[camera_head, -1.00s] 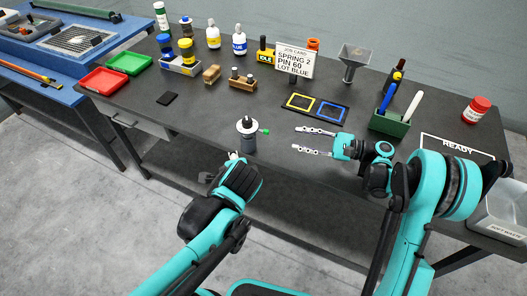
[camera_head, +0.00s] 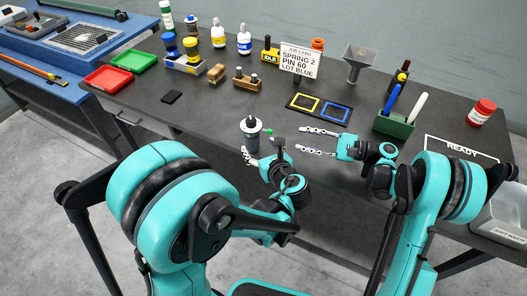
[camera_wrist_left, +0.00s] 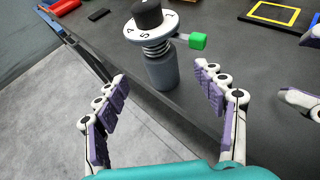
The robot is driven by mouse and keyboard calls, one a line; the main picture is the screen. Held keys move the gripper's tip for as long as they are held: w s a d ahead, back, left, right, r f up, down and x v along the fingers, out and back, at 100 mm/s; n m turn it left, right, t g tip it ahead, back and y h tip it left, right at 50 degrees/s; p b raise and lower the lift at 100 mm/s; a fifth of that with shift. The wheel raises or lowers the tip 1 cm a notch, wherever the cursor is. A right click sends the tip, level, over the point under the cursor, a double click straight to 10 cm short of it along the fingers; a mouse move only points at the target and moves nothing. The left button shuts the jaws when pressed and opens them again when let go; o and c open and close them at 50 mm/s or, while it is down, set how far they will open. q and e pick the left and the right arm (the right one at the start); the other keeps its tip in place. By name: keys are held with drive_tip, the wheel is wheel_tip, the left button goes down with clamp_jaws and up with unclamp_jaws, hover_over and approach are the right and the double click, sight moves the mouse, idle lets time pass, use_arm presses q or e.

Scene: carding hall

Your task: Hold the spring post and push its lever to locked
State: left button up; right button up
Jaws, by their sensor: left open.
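The spring post (camera_head: 252,143) stands upright near the table's front edge, with a grey cylinder body, a coil spring, a white numbered dial and a black knob. Its green-tipped lever (camera_head: 268,130) points right; the lever tip (camera_wrist_left: 197,41) also shows in the left wrist view. My left gripper (camera_head: 262,153) is open just in front of the post. In the left wrist view the post (camera_wrist_left: 161,72) stands beyond and between the spread fingers, apparently untouched. My right gripper (camera_head: 301,141) is open and empty, right of the post, its fingers pointing left.
A green pen box (camera_head: 394,124) and a READY outline (camera_head: 462,148) are to the right. The table left of the post is mostly clear.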

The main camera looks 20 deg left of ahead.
sight(255, 141)
use_arm(q)
drive_tip(key=x, duration=0.8)
drive_tip(key=shift+w+f, duration=0.1)
drive_tip(key=shift+f, duration=0.05)
clamp_jaws()
use_arm(e)
drive_tip(key=shift+w, duration=0.2)
drive_tip(key=c, duration=0.7)
drive_tip(key=w+n+g, duration=0.1)
drive_tip(key=w+n, duration=0.1)
drive_tip(key=n, duration=0.2)
drive_tip(key=w+n+g, duration=0.1)
drive_tip(key=w+n, duration=0.2)
drive_tip(key=w+n+g, duration=0.1)
drive_tip(key=w+n, duration=0.2)
drive_tip(key=n, duration=0.1)
drive_tip(key=shift+f+n+g, duration=0.1)
drive_tip(key=shift+n+g, duration=0.2)
drive_tip(key=shift+g, duration=0.1)
clamp_jaws()
drive_tip(key=shift+w+d+n+g+h, duration=0.1)
drive_tip(key=shift+w+n+g+h, duration=0.3)
drive_tip(key=shift+n, duration=0.6)
